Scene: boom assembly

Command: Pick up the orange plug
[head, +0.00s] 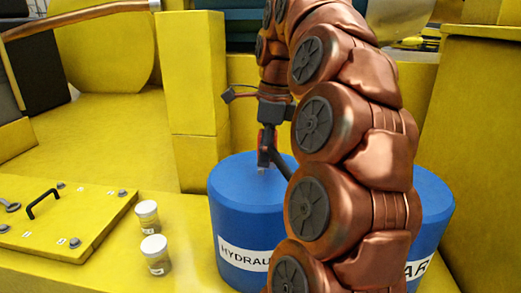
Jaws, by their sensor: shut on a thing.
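My gripper (265,164) points down over the top of a blue drum (235,195), left of my copper-coloured arm. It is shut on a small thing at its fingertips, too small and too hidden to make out. The drum has a white label reading "HYDRAU", with the rest hidden behind my arm. I cannot make out an orange plug anywhere in the head view. I cannot tell whether the fingertips touch the drum top.
A second blue drum (433,205) stands to the right, partly behind my arm. Two small lidded jars (155,255) stand left of the first drum. A yellow panel (70,222) with a black handle lies at the left. Yellow walls rise behind the drums.

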